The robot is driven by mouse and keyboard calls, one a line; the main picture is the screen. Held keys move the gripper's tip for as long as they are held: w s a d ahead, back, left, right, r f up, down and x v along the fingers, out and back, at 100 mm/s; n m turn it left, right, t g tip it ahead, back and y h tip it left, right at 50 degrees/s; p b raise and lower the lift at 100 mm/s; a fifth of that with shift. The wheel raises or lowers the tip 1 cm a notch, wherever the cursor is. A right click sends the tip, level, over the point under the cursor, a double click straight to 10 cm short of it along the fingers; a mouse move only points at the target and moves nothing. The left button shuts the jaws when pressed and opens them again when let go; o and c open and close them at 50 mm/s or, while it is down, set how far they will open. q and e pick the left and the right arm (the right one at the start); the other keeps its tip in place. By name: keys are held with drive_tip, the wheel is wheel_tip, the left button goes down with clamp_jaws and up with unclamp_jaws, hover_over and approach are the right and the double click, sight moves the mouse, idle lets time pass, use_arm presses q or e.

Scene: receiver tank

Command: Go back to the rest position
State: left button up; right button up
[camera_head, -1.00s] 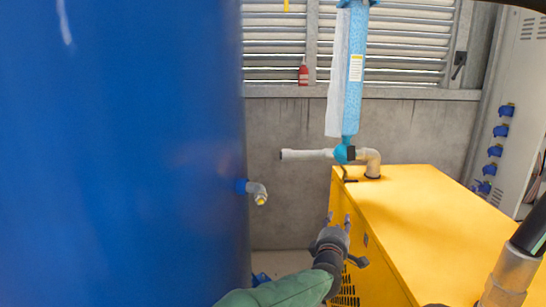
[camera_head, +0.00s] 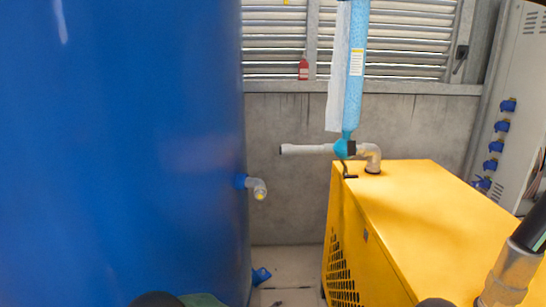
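My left gripper does not show now. Only a strip of my green arm (camera_head: 205,300) and a dark rounded part beside it remain at the bottom edge. My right gripper is not in view. The big blue receiver tank (camera_head: 120,150) fills the left side. A small grey elbow outlet (camera_head: 256,187) with a yellowish end sticks out of its right side, with nothing touching it.
A yellow machine cabinet (camera_head: 430,210) stands at the right, with a grey pipe (camera_head: 310,149) and a light-blue column (camera_head: 354,80) behind its top. A thick pipe (camera_head: 512,275) rises at lower right. Floor (camera_head: 285,265) shows between tank and cabinet.

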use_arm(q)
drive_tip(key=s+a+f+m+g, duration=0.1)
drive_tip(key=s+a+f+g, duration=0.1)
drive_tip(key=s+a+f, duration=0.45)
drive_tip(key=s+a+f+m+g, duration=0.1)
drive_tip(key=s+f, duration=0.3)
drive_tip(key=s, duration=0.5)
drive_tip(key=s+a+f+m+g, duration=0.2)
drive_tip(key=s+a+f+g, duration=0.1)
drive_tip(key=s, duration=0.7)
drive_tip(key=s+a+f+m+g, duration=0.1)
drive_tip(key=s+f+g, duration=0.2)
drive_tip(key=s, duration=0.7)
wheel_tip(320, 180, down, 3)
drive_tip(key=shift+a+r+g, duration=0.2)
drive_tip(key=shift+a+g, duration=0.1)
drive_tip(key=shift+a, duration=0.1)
